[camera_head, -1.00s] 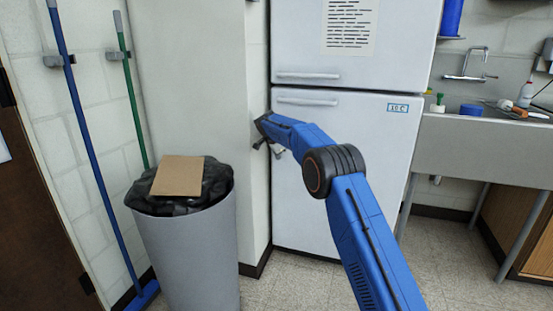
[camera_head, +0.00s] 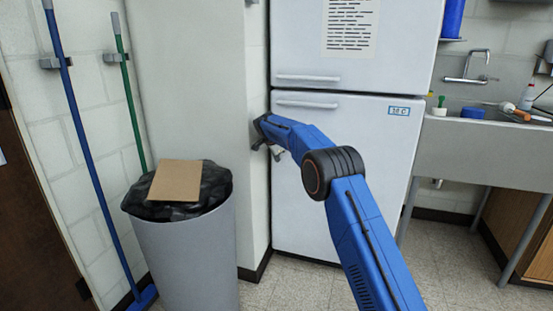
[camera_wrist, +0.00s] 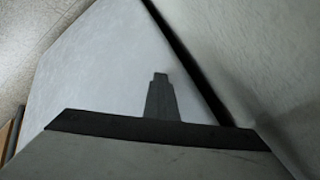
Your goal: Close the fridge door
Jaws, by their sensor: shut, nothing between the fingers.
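The white fridge has an upper door (camera_head: 395,45) with a printed sheet on it and a lower door (camera_head: 365,150) with a small temperature label. Both doors look flush, with a thin dark seam between them. Each has a horizontal handle near that seam. My gripper (camera_head: 277,153) is at the left edge of the lower door, below its handle, partly hidden by my blue arm. In the wrist view, my gripper (camera_wrist: 161,80) is shut and empty, in front of a pale panel that appears to be the fridge door (camera_wrist: 100,70). I cannot tell whether it touches.
A wall pillar (camera_head: 195,80) stands directly left of the fridge. A grey bin (camera_head: 185,255) with a black bag and cardboard (camera_head: 175,180) stands before it. A blue-handled broom (camera_head: 80,130) leans further left. A sink counter (camera_head: 480,150) is at the right. Some floor is clear.

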